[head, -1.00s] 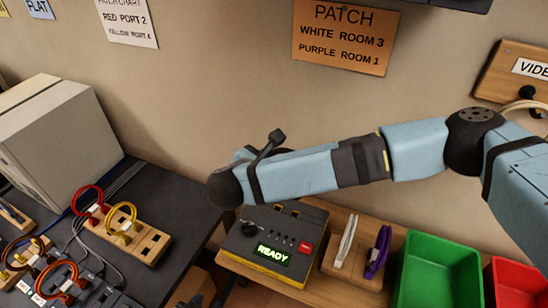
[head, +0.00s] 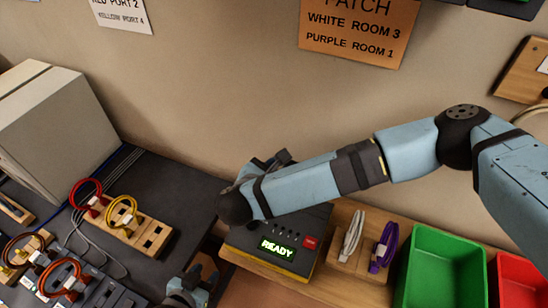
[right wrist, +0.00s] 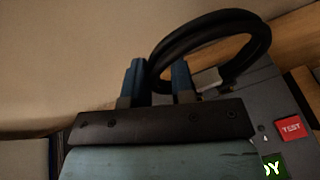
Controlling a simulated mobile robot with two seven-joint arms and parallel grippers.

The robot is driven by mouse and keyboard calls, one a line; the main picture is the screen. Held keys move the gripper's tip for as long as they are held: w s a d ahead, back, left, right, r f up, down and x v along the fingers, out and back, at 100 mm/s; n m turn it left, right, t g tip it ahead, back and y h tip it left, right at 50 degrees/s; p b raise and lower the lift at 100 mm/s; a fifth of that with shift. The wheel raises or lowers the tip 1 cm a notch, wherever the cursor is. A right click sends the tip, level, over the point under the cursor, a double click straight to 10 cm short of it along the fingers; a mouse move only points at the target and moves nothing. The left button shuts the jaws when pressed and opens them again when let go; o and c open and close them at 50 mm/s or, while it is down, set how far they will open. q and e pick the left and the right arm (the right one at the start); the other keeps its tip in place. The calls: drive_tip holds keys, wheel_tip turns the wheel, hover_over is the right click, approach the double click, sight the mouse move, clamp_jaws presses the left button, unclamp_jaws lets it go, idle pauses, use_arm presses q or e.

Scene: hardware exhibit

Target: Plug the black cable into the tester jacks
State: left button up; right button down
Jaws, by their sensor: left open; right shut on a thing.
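The tester (head: 312,222) stands on the wooden bench, with a lit READY display and a red TEST button. The button also shows in the right wrist view (right wrist: 292,130). My right arm reaches over the tester and hides its back part, so I cannot see the jacks. In the right wrist view the blue fingers of my right gripper (right wrist: 157,82) are shut on the black cable (right wrist: 262,42), which loops to the right. A pale plug end (right wrist: 207,80) shows beside the fingers; whether it sits in a jack is unclear. My left gripper (head: 194,283) is open and empty, low before the tester.
A wooden stand with a white cable (head: 353,236) and a purple cable (head: 385,250) is right of the tester. Green (head: 440,268) and red (head: 510,280) bins stand further right. At left are a wooden port block (head: 150,238), cable racks and a grey cabinet (head: 55,125).

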drive_tip(key=shift+s+d, duration=0.1)
idle(0.3)
drive_tip(key=shift+b, duration=0.7)
idle(0.6)
drive_tip(key=shift+b, duration=0.85)
drive_tip(key=shift+f+b, duration=0.4)
drive_tip(key=shift+b, duration=0.65)
idle(0.5)
drive_tip(key=shift+b, duration=0.35)
idle(0.7)
